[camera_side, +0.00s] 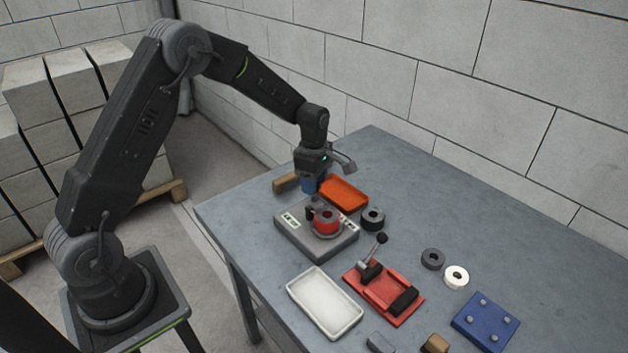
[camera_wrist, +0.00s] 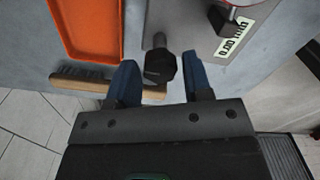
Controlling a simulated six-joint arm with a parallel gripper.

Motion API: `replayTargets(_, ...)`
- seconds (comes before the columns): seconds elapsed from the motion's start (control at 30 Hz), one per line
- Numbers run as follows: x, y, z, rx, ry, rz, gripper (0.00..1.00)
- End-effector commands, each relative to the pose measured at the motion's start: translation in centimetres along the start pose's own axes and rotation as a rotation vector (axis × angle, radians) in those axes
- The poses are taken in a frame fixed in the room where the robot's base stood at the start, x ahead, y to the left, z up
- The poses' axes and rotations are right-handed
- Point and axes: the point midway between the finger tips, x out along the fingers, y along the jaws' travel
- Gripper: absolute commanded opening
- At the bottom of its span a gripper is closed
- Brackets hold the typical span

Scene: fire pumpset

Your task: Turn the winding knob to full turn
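A grey winding unit (camera_side: 290,235) with a red cylinder (camera_side: 327,221) on top stands on the table. In the wrist view, a black faceted knob (camera_wrist: 160,66) on a short shaft sticks out from the unit's side. It appears to be the winding knob. My gripper (camera_side: 313,187) points down at the far side of the unit and hides the knob in the side view. In the wrist view, my gripper (camera_wrist: 162,75) is open, its blue fingers on either side of the knob. Gaps show on both sides, so neither finger seems to touch it.
An orange tray (camera_side: 345,193) and a wooden-handled item (camera_side: 286,183) lie close to my gripper. A black ring (camera_side: 373,218) stands right of the unit. A white tray (camera_side: 325,303), a red lever fixture (camera_side: 385,291) and a blue block (camera_side: 485,322) lie in front. The table's right back is clear.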

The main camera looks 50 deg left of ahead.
Motion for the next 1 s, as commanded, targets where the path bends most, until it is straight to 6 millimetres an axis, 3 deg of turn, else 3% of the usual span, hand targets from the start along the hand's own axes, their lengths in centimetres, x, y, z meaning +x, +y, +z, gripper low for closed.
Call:
replayTargets(0.4,-0.04,0.0,0.0,0.0,0.0,0.0,0.08)
replayTargets(0.77,-0.04,0.01,0.03,0.073,-0.001,0.0,0.08)
replayTargets(1.0,-0.03,0.01,0.08,0.245,-0.002,0.0,0.08)
